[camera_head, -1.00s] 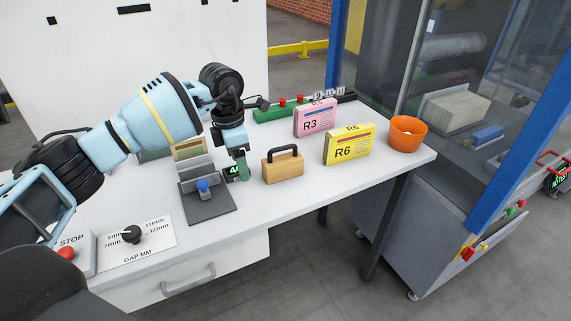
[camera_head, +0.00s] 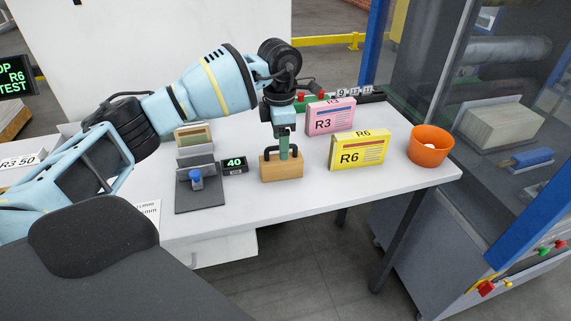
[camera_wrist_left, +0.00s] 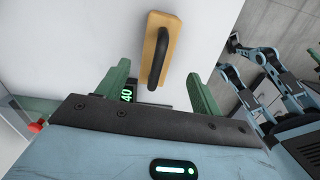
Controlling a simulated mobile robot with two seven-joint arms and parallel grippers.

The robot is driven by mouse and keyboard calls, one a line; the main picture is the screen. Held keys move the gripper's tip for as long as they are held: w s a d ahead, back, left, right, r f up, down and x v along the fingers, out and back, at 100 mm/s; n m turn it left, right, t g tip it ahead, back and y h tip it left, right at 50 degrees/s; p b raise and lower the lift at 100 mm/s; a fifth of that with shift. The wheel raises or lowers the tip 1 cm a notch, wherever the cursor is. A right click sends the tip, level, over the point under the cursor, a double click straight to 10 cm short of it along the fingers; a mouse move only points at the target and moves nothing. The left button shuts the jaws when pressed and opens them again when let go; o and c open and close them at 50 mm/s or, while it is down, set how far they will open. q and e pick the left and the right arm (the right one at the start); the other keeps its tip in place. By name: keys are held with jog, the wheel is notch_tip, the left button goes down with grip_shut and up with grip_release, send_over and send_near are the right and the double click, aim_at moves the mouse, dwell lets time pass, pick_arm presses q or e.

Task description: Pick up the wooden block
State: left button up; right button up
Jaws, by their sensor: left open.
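The wooden block (camera_head: 281,166), tan with a black arched handle, stands on the white table in the head view. My left gripper (camera_head: 284,148) is over it, with its green fingers in front of or beside the handle in that view. In the left wrist view the block (camera_wrist_left: 171,36) lies ahead of the open left gripper (camera_wrist_left: 160,88), and its handle points between the two green fingers. The fingers are apart, and nothing is held. I cannot tell the exact height of the fingertips over the handle.
A pink R3 box (camera_head: 331,117) and a yellow R6 box (camera_head: 359,151) stand right of the block. An orange bowl (camera_head: 430,147) is near the table's right end. A small display reading 40 (camera_head: 235,165) and a grey fixture (camera_head: 199,196) stand left of the block.

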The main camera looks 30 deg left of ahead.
aim_at(277, 158)
pick_arm(q)
jog(key=shift+f, duration=1.2)
jog(key=shift+s+a+f, duration=0.1)
jog(key=shift+a+f, duration=0.05)
jog(key=shift+f, duration=0.3)
jog(key=f, duration=0.3)
jog(key=shift+a+f, duration=0.2)
jog(key=shift+a, duration=0.1)
jog(key=shift+f+p, duration=0.3)
jog(key=shift+f, duration=0.25)
pick_arm(e)
jog(key=shift+w+r, duration=0.25)
jog(key=shift+r, duration=0.1)
pick_arm(q)
jog(key=shift+c, duration=0.5)
jog(key=c, duration=1.2)
pick_arm(e)
jog(key=shift+s, duration=0.1)
